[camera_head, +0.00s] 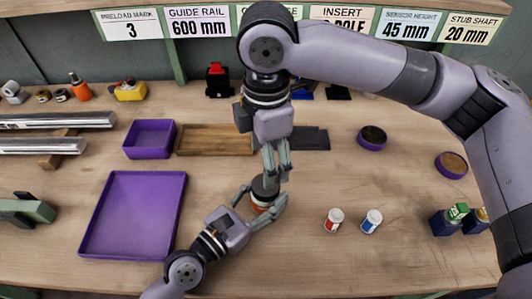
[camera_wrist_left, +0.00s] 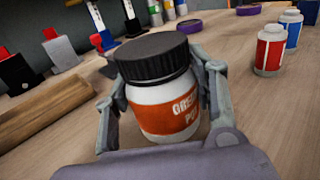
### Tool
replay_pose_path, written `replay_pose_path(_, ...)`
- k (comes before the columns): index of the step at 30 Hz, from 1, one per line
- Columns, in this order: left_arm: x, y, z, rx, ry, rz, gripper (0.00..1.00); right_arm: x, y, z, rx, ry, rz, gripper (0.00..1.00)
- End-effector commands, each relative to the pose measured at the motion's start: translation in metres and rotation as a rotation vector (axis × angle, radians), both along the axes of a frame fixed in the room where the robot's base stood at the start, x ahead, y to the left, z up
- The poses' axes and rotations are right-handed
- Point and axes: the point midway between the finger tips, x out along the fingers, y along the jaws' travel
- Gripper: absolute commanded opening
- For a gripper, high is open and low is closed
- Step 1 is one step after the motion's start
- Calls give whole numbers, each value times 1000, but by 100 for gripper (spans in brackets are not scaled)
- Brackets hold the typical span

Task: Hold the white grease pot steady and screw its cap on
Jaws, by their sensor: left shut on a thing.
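The white grease pot (camera_wrist_left: 166,108) stands upright on the bench, with an orange label band. Its black cap (camera_wrist_left: 152,56) sits on top of it and looks level in the left wrist view; whether it is tight cannot be told. My left gripper (camera_head: 259,203) is shut around the pot, one finger on each side below the cap. My right gripper (camera_head: 278,178) points down over the cap in the head view, its two fingers a little apart. No right finger shows on the cap in the left wrist view, so it appears clear above it.
A red-labelled white bottle (camera_head: 334,219) and a blue-labelled one (camera_head: 371,221) stand to the right. A purple tray (camera_head: 98,235), a purple bin (camera_head: 149,153) and a wooden tray (camera_head: 180,151) lie left. Two round purple dishes (camera_head: 372,147) (camera_head: 451,176) lie right.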

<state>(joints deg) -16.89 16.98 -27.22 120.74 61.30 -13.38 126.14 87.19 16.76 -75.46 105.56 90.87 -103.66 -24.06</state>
Motion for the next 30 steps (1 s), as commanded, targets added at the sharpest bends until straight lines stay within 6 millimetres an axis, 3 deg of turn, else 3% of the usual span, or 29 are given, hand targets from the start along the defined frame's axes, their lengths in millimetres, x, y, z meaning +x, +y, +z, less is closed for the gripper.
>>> replay_pose_path(18,0,0,0,1,0,0,0,0,0,-74,-1,2,-3,64)
replay_pose_path(30,0,0,0,1,0,0,0,0,0,-80,-1,0,-2,64)
